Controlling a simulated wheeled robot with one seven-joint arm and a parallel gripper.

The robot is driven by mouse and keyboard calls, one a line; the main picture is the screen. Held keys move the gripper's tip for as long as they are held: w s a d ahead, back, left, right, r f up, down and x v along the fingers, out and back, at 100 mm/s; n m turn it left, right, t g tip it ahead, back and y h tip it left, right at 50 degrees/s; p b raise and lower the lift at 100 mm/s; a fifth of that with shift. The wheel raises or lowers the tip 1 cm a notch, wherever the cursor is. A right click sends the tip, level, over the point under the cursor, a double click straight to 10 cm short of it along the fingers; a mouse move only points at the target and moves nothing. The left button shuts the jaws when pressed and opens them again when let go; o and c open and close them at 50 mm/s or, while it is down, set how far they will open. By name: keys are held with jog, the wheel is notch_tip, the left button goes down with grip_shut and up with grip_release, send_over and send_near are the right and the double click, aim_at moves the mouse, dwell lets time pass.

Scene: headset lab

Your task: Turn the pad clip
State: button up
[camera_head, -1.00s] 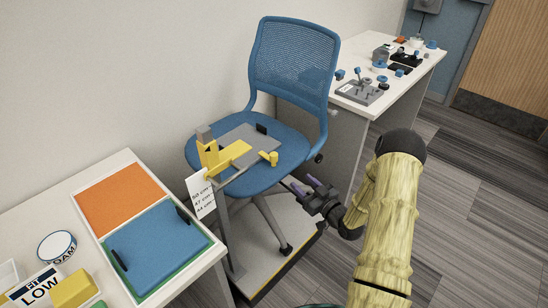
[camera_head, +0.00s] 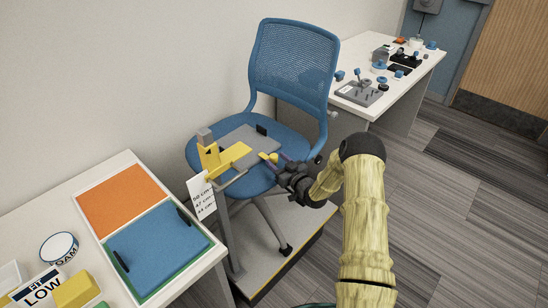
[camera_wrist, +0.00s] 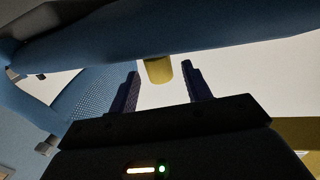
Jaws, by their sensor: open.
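The blue chair (camera_head: 293,70) stands between two tables, with a grey pad (camera_head: 245,135) on its seat. A yellow block with a flat yellow arm (camera_head: 232,155) sits at the seat's front. A short yellow knob (camera_head: 266,156), which may be the pad clip, is at the front right of the seat. My gripper (camera_head: 279,163) is open at the knob, fingers pointing left towards it. In the wrist view my gripper (camera_wrist: 162,84) has the yellow knob (camera_wrist: 157,70) between the line of its fingertips, near their ends; contact cannot be told.
The near table holds an orange panel (camera_head: 124,198), a blue pad (camera_head: 160,246), a round FOAM label (camera_head: 58,247) and a yellow block (camera_head: 76,290). A white height tag (camera_head: 201,196) hangs at the seat's front. The far table (camera_head: 420,80) carries small parts. Floor on the right is clear.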

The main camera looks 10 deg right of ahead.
jog(key=shift+x, duration=1.3)
grip_shut()
